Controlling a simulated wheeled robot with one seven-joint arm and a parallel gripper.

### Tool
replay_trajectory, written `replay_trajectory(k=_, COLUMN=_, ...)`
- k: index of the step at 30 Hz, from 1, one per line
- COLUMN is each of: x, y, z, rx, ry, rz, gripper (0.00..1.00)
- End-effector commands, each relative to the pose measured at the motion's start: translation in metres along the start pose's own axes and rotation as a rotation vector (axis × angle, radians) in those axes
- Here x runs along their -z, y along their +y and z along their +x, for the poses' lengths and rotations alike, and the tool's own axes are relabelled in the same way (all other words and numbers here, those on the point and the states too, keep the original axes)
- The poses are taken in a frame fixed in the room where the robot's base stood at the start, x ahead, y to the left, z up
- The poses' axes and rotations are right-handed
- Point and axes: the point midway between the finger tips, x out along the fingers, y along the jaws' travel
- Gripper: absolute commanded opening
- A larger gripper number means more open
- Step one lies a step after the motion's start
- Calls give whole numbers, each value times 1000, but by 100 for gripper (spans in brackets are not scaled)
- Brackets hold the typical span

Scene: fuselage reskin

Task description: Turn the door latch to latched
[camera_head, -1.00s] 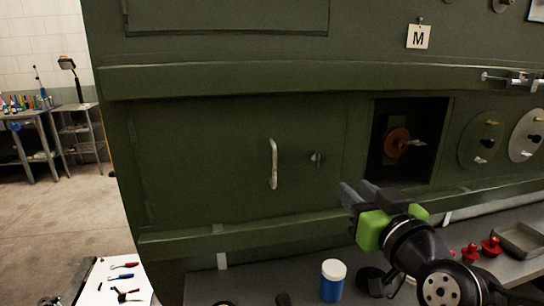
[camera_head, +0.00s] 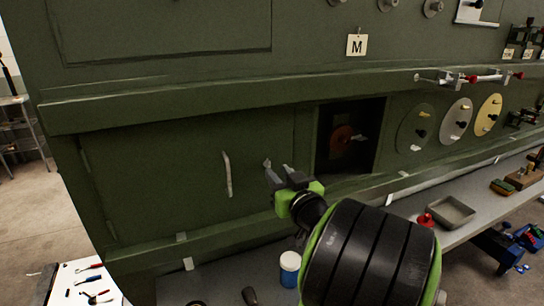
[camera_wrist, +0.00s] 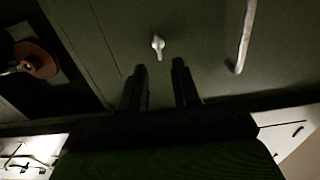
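The door latch (camera_wrist: 158,45) is a small pale metal knob on the green door (camera_wrist: 200,20). In the wrist view it lies just beyond my fingertips, roughly in line with the gap between them, and apart from both. My gripper (camera_wrist: 158,72) is open and empty, with its two dark fingers pointing at the door. In the head view my gripper (camera_head: 279,168) is in front of the door, right of its pale curved handle (camera_head: 228,175). There the latch is hard to tell from the fingertips. Which position the latch is in, I cannot tell.
Right of the door is a dark recess with an orange-brown disc (camera_head: 341,139). Round discs (camera_head: 460,117) are on the panel farther right. A ledge below holds a blue-and-white jar (camera_head: 289,268) and a grey tray (camera_head: 452,212). The space in front of the door is free.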

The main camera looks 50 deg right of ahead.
Motion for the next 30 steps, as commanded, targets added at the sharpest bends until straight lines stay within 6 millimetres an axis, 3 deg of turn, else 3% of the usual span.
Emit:
replay_trajectory(k=6, x=2, y=0, z=39, rx=2, ry=0, rz=2, gripper=31)
replay_trajectory(k=16, x=0, y=1, z=46, rx=-2, ry=0, rz=1, gripper=31)
replay_trajectory(k=22, x=0, y=1, z=45, rx=-2, ry=0, rz=1, gripper=0)
replay_trajectory(k=30, x=0, y=1, z=45, rx=-1, ry=0, rz=3, gripper=0)
